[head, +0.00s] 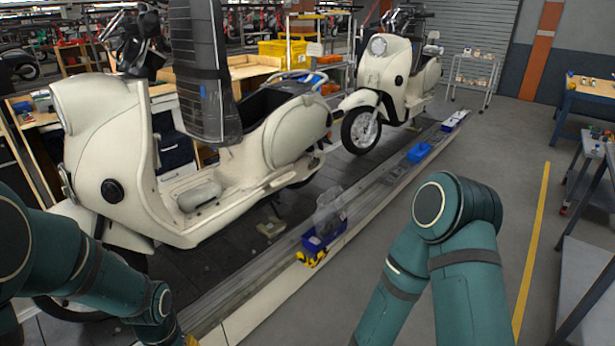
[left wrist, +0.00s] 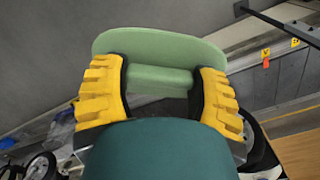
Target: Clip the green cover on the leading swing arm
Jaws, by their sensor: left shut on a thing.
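The green cover (left wrist: 160,46) is a pale green rounded piece in the left wrist view. My left gripper (left wrist: 161,78) has its two yellow fingers shut on it, one on each side. In the head view only a sliver of yellow shows at the end of my left arm, at the bottom edge, and the cover is out of sight. A cream scooter (head: 120,150) stands close by on the left, and a second cream scooter (head: 385,80) stands farther back. I cannot make out a swing arm clearly on either. My right arm shows, but its gripper is out of view.
The slat conveyor (head: 225,265) runs from front left to back right under the scooters. A blue bin (head: 322,236) with clear wrapping and a blue box (head: 419,152) sit along its edge. Workbenches stand at the right. The grey floor between is clear.

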